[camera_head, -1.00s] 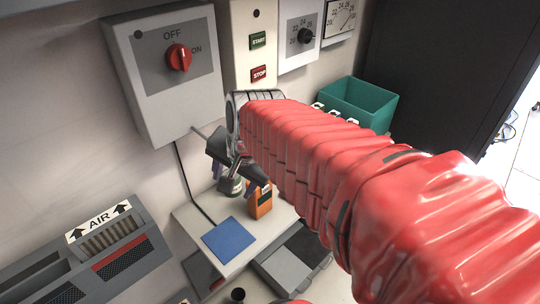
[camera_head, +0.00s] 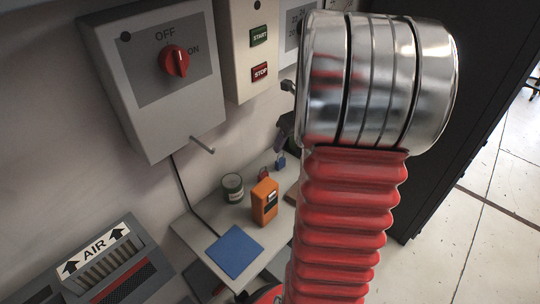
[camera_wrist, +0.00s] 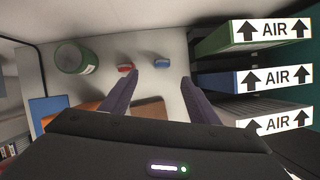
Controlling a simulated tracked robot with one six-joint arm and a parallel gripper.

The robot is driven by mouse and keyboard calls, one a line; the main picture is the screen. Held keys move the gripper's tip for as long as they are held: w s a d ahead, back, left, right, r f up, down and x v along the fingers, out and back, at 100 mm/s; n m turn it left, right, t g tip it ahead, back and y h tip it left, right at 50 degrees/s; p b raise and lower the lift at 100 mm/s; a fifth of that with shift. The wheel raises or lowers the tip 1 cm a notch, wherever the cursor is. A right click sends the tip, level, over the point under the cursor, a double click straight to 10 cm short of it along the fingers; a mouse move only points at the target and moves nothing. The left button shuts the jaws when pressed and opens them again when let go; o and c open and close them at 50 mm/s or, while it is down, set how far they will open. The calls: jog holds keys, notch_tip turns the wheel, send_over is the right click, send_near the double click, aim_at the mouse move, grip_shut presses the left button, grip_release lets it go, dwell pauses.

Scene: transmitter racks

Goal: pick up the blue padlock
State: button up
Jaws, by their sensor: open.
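The blue padlock (camera_head: 281,162) is on the grey shelf top near its right end, partly behind my arm in the head view. In the wrist view the blue padlock (camera_wrist: 161,63) shows small, just beyond the fingertips and between them in the picture. My gripper (camera_wrist: 159,79) is open and empty, its two purple fingers spread. In the head view my arm hides most of it; a bit of a finger shows above the blue padlock.
A red padlock (camera_wrist: 125,68) lies left of the blue one in the wrist view. A green can (camera_head: 233,187), an orange device (camera_head: 265,200) and a blue flat item (camera_head: 235,250) share the shelf. A switch box (camera_head: 160,75) with a protruding lever hangs above.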

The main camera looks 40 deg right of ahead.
jog(key=shift+d, duration=0.25)
jog(key=shift+s, duration=0.1)
jog(key=shift+f, duration=0.15)
send_over(281, 160)
jog(key=s, duration=0.2)
jog(key=shift+w+a+f, duration=0.1)
jog(key=shift+f, duration=1.85)
jog(key=shift+w+a+f, duration=0.1)
jog(key=shift+f, duration=1.8)
jog(key=shift+x, duration=2.6)
jog(key=shift+s, duration=0.1)
jog(key=c, duration=1.2)
